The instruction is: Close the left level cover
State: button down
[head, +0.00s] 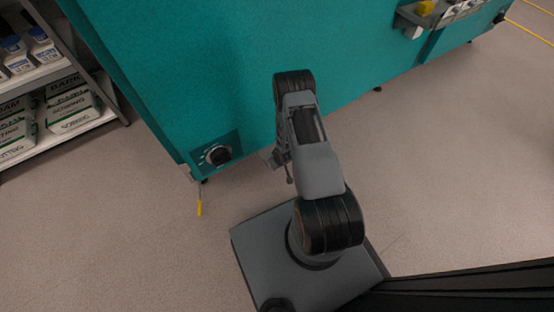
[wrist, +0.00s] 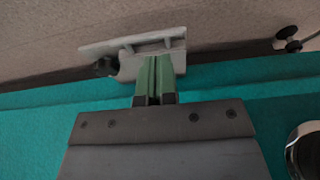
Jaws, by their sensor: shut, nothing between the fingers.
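My gripper (wrist: 154,66) shows in the wrist view with its two green fingers together and nothing between them. Its tips overlap a pale grey fitting (wrist: 118,50) with a slotted bar and a dark round knob; I cannot tell whether they touch it. I cannot tell whether this fitting is the left level cover, and no cover is clearly recognisable in either view. The teal chamber (head: 190,75) fills the upper middle of the head view. There my arm hides most of the gripper, close to the chamber's lower edge.
A black dial (head: 217,155) sits low on the chamber front, left of my arm. A yellow-tipped rod (head: 199,208) hangs near the chamber's corner. A shelf rack (head: 72,135) with bags and bottles stands at left. A small ledge (head: 425,20) juts out at upper right. Floor is open at right.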

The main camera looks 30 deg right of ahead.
jog(key=shift+s+f+b, duration=0.3)
jog(key=shift+f+b, duration=0.2)
jog(key=shift+f, duration=0.25)
jog(key=shift+s+f+b, duration=0.25)
jog(key=shift+f+b, duration=0.3)
jog(key=shift+f, duration=0.25)
jog(key=shift+s+f+b, duration=0.3)
jog(key=shift+f+b, duration=0.2)
jog(key=shift+f, duration=0.25)
jog(key=shift+s+f, duration=0.1)
jog(key=shift+f, duration=0.1)
jog(key=p+v, duration=0.5)
jog(key=v, duration=0.9)
jog(key=shift+w+p, duration=0.35)
